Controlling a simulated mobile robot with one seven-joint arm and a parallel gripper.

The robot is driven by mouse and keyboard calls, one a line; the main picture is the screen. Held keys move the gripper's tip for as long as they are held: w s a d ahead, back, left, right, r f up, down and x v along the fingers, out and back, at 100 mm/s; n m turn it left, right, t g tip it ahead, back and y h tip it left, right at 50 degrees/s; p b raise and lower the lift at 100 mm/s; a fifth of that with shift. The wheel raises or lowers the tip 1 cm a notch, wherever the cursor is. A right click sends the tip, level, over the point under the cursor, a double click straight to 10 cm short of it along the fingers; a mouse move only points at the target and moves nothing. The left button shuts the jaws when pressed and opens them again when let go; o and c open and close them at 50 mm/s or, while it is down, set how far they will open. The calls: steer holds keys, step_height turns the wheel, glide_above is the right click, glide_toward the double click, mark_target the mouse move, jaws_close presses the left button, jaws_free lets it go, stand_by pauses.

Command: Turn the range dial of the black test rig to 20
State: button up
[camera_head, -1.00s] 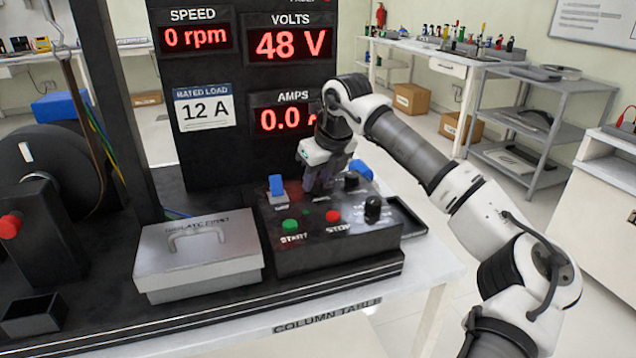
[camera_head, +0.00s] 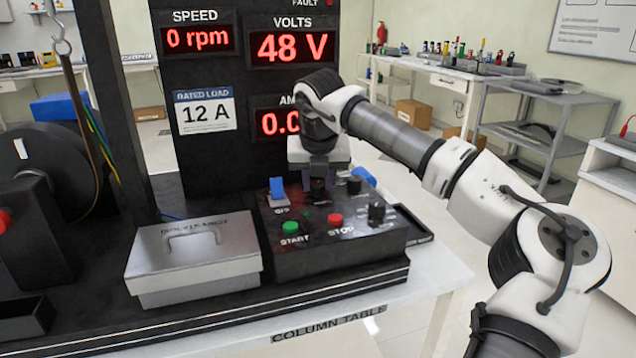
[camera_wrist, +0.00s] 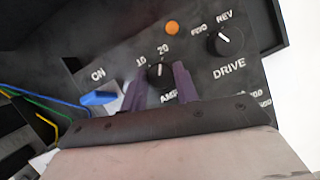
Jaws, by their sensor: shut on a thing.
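The black test rig's control panel (camera_head: 330,262) sits on the table in the head view. In the wrist view the black range dial (camera_wrist: 160,71) has the labels 10 and 20 above it and AMPS, partly hidden, below. Its white pointer line stands roughly upright, toward the 20 label (camera_wrist: 162,50). My gripper (camera_head: 318,186) reaches down onto the rear of the panel in the head view and hides the dial there. In the wrist view its purple fingers (camera_wrist: 160,85) are on either side of the dial, shut on it.
A blue switch (camera_wrist: 98,98) is left of the dial; the DRIVE knob (camera_wrist: 229,40) and an orange lamp (camera_wrist: 173,27) are to its right. Green START (camera_head: 290,228) and red STOP (camera_head: 335,220) buttons are at the front. A grey lidded box (camera_head: 195,262) stands left. The display tower (camera_head: 215,160) rises behind.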

stand_by(0.4)
steer(key=o, duration=1)
steer(key=shift+r, duration=0.1)
steer(key=v, duration=1.3)
steer(key=shift+s+r+p, duration=0.1)
steer(key=shift+r+p, duration=0.2)
steer(key=shift+p, duration=0.1)
